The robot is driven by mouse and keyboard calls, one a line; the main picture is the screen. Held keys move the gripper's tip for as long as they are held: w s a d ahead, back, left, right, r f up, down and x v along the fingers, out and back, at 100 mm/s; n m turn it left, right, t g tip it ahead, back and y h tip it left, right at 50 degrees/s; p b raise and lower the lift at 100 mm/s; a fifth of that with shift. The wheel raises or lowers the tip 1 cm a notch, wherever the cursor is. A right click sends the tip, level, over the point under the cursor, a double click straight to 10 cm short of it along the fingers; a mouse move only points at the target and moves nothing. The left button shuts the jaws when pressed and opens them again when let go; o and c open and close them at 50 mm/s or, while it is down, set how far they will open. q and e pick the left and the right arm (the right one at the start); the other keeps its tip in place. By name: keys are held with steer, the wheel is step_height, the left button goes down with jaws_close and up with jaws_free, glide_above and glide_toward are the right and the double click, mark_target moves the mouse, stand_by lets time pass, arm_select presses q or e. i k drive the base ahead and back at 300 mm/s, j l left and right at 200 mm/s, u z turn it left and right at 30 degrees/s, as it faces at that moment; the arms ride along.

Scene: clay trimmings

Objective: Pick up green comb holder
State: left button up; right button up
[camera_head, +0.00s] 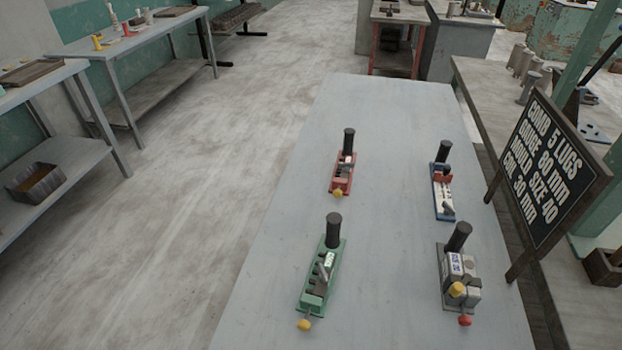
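The green comb holder (314,298) stands on the grey table (370,100) at the near left of a group of similar holders. It has a green base, a black upright cylinder at its far end, a small white label, grey metal parts in the middle and a yellow knob at its near end. Nothing touches it or covers it. Neither of my grippers shows in the head view.
A red holder (340,184) stands behind the green one, a blue and white holder (442,203) at back right, and a grey one (457,283) to the right. A black lettered sign (548,172) stands along the right edge. The table's far part is clear.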

mark_target(316, 294)
steer(key=i+j+z, duration=0.25)
steer(key=z, duration=0.2)
steer(key=i+j+z, duration=0.2)
steer(key=j+z, duration=0.25)
steer(key=i+j+z, duration=0.1)
steer(key=j+z, duration=1.2)
steer(key=j, duration=0.15)
steer(key=k+j+z, duration=0.1)
steer(key=j+z, duration=0.35)
steer(key=k+j+z, duration=0.2)
steer(key=j+z, duration=0.2)
steer(key=k+j+z, duration=0.25)
steer(key=j+z, duration=0.2)
